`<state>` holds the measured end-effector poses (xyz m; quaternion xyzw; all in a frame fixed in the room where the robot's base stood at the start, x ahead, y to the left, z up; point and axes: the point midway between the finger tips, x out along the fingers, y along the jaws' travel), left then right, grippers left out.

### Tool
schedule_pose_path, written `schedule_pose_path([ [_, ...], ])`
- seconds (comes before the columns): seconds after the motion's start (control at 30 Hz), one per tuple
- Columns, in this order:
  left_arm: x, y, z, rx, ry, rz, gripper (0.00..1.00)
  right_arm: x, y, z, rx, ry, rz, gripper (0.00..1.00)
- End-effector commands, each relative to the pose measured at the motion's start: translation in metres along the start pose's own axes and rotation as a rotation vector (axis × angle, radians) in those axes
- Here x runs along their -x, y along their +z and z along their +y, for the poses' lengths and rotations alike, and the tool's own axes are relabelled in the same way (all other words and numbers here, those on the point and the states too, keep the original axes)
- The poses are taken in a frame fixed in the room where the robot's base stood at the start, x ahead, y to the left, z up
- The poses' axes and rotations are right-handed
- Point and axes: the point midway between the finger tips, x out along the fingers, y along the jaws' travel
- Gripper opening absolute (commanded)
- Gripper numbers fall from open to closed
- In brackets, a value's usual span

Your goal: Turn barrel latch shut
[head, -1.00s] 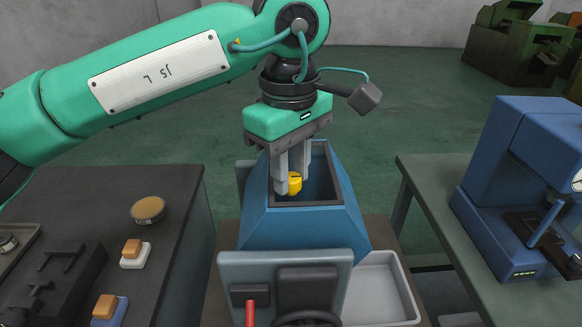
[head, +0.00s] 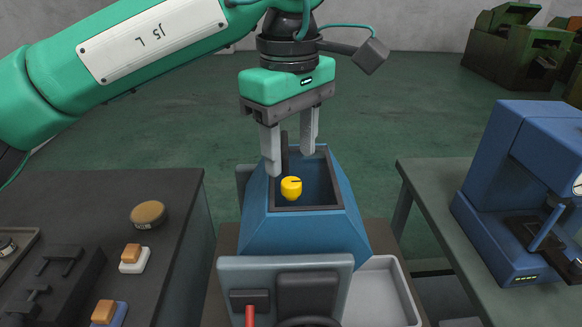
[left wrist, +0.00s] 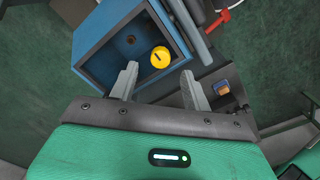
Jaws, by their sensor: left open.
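A yellow round knob with a dark line on its top (head: 291,189), which looks like the barrel latch, sits at the open top of a blue tapered machine (head: 300,232). The left wrist view shows the knob (left wrist: 160,56) by one edge of the blue box, its dark line slanted. My left gripper (head: 290,163) is open and empty. Its two fingers point down just above and behind the knob, apart from it. In the left wrist view, the knob lies between and just beyond the fingertips (left wrist: 158,72). My right gripper is not in view.
A red lever (head: 250,316) and grey panel stand at the machine's front. A pale tray (head: 385,262) lies to its right. A dark table with buttons (head: 148,214) is at left, a bench with a blue press (head: 510,190) at right.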

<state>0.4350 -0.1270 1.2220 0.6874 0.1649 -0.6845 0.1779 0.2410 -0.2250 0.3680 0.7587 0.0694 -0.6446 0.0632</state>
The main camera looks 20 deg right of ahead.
Motion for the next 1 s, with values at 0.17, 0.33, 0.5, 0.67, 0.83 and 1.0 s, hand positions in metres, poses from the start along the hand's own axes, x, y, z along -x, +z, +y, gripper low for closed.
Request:
schedule_pose_path([
  [0.17, 0.043, 0.0, 0.0, 0.002, 0.002, 0.001, 0.49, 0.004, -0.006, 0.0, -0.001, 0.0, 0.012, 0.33],
  [0.33, 0.074, 0.0, 0.0, 0.002, 0.001, 0.001, 0.49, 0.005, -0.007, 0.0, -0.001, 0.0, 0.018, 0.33],
  [0.5, 0.089, 0.0, 0.0, 0.0, 0.0, 0.0, 0.49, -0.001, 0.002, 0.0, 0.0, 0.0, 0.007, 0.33],
  [0.67, 0.093, 0.0, 0.0, 0.0, 0.0, 0.0, 0.49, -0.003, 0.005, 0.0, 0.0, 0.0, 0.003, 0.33],
  [0.83, 0.092, 0.0, 0.0, 0.0, 0.0, 0.0, 0.49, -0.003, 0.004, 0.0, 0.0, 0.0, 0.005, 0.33],
  [1.0, 0.093, 0.0, 0.0, 0.0, 0.0, 0.0, 0.49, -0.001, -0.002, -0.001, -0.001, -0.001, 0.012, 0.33],
])
